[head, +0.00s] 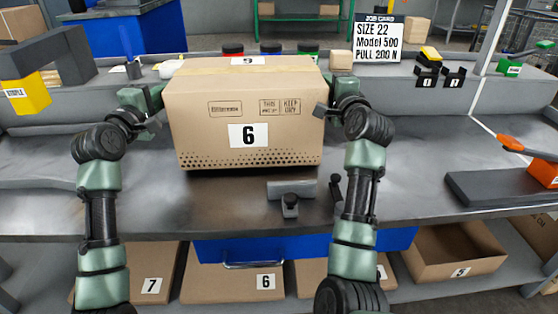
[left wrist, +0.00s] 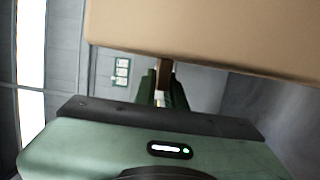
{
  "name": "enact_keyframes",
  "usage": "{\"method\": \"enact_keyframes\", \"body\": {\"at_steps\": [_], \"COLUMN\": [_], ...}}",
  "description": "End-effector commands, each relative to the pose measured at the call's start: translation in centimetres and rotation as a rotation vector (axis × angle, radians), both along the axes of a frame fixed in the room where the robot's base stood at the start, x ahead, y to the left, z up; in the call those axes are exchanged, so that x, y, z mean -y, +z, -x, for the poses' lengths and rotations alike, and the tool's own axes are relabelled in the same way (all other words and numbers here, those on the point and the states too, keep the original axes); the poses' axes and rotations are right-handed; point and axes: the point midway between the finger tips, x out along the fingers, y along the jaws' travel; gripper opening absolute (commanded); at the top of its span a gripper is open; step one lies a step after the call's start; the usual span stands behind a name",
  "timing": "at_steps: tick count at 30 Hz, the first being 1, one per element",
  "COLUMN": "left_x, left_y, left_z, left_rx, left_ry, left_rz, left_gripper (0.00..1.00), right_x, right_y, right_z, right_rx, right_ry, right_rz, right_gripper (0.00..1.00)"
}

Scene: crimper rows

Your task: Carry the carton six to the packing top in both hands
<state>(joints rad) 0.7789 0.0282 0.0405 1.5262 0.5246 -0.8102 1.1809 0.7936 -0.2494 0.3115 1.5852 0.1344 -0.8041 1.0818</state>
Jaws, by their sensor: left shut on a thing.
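Carton six (head: 245,115) is a closed brown box with a "6" label and a row of dark dots along its lower front. It is upright between my two arms over the grey bench top (head: 400,185); I cannot tell whether it touches it. My left gripper (head: 158,97) is at its left side, shut on a brown part of it. The left wrist view shows the carton's underside edge (left wrist: 210,40) and the left fingers (left wrist: 163,88) around that part. My right gripper (head: 328,103) is at the carton's right side; its fingers are hidden.
Below the bench are boxes labelled 7 (head: 150,285) and 6 (head: 230,287), and an open box 5 (head: 455,252). A grey tool (head: 291,192) lies before the carton. A job card (head: 378,38) stands behind. An orange-handled tool (head: 525,150) is at right.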

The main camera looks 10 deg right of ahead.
Motion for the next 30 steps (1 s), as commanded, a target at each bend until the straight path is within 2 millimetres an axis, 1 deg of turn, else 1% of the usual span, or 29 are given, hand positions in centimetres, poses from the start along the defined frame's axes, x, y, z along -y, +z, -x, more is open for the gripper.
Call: {"method": "enact_keyframes", "body": {"at_steps": [1,10,11,12,13,26,29,30], "left_x": [1.2,1.2,1.2,1.2,1.2,0.6,0.6,0.6], "left_y": [0.5,-0.8,-1.4,-1.4,-1.4,-1.4,-1.4,-1.4], "left_z": [0.2,0.2,0.2,0.2,0.1,0.1,0.1,0.1], "left_rx": [0.010,0.010,-0.003,-0.002,-0.002,-0.001,0.000,0.000], "left_ry": [-0.022,-0.022,-0.023,-0.023,-0.022,-0.011,-0.011,-0.010], "left_rz": [0.008,0.007,0.005,0.005,0.005,0.002,0.001,0.001], "left_gripper": [0.00,0.00,0.19,0.30,0.33,0.33,0.58,0.69], "right_x": [-1.2,-1.2,-1.2,-1.2,-1.1,-0.5,-0.5,-0.5], "right_y": [0.3,-1.0,-1.6,-1.6,-1.5,-1.4,-1.3,-1.3], "right_z": [0.0,0.0,-0.1,-0.1,-0.1,0.0,0.0,0.0], "right_rx": [0.007,0.006,-0.006,-0.006,-0.005,0.000,0.001,0.001], "right_ry": [0.022,0.022,0.023,0.023,0.021,0.009,0.009,0.008], "right_rz": [-0.004,-0.004,-0.004,-0.004,-0.004,-0.001,0.000,0.000], "right_gripper": [0.00,0.00,0.19,0.30,0.33,0.33,0.33,0.33]}}
